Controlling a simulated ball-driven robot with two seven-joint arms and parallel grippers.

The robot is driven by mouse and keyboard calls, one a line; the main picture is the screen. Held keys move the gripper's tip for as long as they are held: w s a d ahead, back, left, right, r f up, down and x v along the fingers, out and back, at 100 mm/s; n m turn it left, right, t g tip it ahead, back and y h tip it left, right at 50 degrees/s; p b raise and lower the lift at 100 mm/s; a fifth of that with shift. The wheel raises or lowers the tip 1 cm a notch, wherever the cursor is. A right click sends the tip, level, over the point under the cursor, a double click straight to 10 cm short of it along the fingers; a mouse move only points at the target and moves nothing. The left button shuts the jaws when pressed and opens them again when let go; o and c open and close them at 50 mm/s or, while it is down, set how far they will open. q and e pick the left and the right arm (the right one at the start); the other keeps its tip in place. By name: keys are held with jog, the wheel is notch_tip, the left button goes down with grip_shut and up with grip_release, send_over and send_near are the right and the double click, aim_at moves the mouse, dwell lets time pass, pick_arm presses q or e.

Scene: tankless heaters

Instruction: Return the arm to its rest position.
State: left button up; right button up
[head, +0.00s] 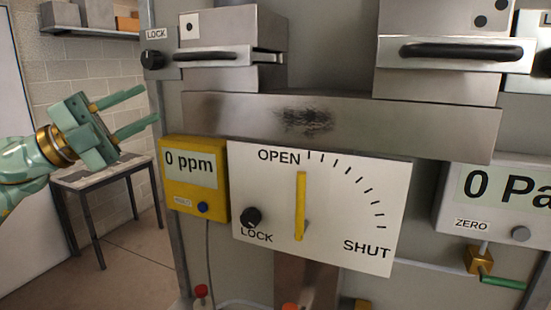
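My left gripper (149,104) is at the left of the head view. Its two green fingers are apart with nothing between them, and they point right. It is in front of the wall and the small table, left of the heater panel, and appears clear of the panel. My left arm comes in from the left edge. The white dial plate (340,215) has a yellow pointer (300,205) standing upright near OPEN, and a black LOCK knob (251,217). My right gripper is not in view.
A yellow meter (193,178) reads 0 ppm. Two metal units with dark handles (222,56) (454,50) stick out above. A gauge (500,195) reads 0 Pa, above a brass valve (479,260) with a green lever. A small table (105,172) stands behind my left gripper.

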pick_arm(q)
jog(key=w+d+f+n+t+y, duration=0.25)
jog(key=f+n+t+y, duration=0.25)
jog(key=f+n+t, duration=0.5)
jog(key=s+a+f+n+g+y, duration=0.1)
jog(key=s+a+f+n+y, duration=0.1)
jog(key=f+n+y, duration=0.7)
jog(key=s+a+f+n+g+y, duration=0.1)
jog(key=s+a+f+n+y, duration=0.2)
jog(key=f+y, duration=0.7)
jog(key=s+a+f+n+g, duration=0.25)
jog(key=s+f+g, duration=0.85)
jog(key=s+f, duration=0.95)
jog(key=s+d+f+g+h+b, duration=0.1)
jog(key=s+d+f, duration=0.1)
jog(key=f, duration=0.9)
jog(key=s+d+f+g+h+b, duration=0.1)
jog(key=s+f, duration=0.1)
jog(key=f, duration=0.8)
jog(key=s+d+f+g+h+b, duration=0.1)
jog(key=s+d+f+g+b, duration=0.1)
jog(key=f, duration=0.9)
jog(key=s+f+n+g+h+b, duration=0.1)
jog(key=s+f+n+g+b, duration=0.1)
jog(key=s+f, duration=1.4)
jog(key=s+n, duration=0.1)
jog(key=s, duration=0.2)
jog(key=shift+a+f, duration=0.4)
jog(key=shift+g, duration=0.3)
